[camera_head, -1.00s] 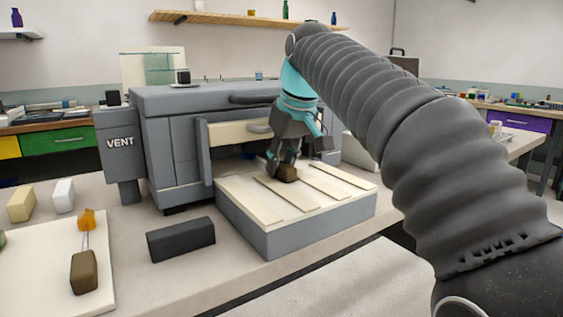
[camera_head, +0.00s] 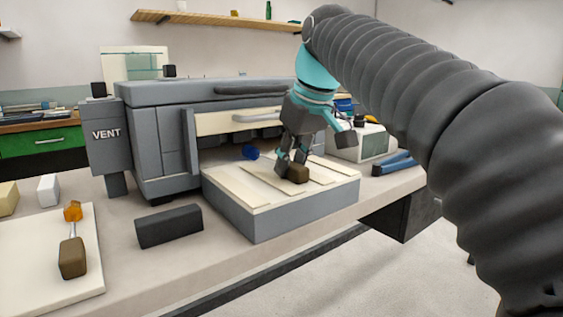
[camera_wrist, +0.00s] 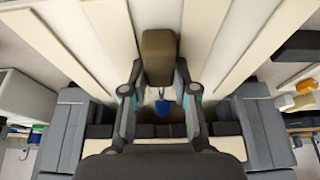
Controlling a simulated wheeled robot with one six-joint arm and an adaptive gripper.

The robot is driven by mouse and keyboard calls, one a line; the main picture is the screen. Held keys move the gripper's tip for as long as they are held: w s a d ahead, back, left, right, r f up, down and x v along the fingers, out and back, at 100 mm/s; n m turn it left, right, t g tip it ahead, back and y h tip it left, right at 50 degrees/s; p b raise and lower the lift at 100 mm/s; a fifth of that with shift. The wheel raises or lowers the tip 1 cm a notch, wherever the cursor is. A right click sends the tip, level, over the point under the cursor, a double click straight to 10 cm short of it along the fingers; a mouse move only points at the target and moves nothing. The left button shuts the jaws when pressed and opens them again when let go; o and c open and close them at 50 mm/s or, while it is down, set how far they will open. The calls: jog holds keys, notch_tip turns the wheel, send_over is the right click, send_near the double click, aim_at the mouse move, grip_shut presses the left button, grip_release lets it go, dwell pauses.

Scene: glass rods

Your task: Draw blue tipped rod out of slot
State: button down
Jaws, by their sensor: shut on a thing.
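My gripper (camera_head: 291,168) is shut on a brown handle (camera_head: 298,173) above the cream-slatted top of a grey block (camera_head: 300,213). In the wrist view the handle (camera_wrist: 158,55) sits between the two fingertips. A blue tip (camera_head: 250,152) shows left of my gripper, near the dark opening of the grey furnace (camera_head: 165,140). In the wrist view the blue tip (camera_wrist: 162,108) lies in line with the handle. The clear shaft between them is hard to make out. Whether the handle touches the slats cannot be told.
A dark grey block (camera_head: 169,226) lies in front of the furnace. A pale board (camera_head: 30,285) at the left holds an orange-tipped rod with a brown handle (camera_head: 72,258). Blue-handled tool (camera_head: 395,163) and a pale box (camera_head: 355,143) stand at the right. The slats' front is clear.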

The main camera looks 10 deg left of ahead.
jog(key=shift+s+d+f, duration=0.1)
jog(key=shift+s+d, duration=0.7)
jog(key=shift+d, duration=0.2)
jog(key=c, duration=0.8)
grip_release()
jog(key=v, duration=1.2)
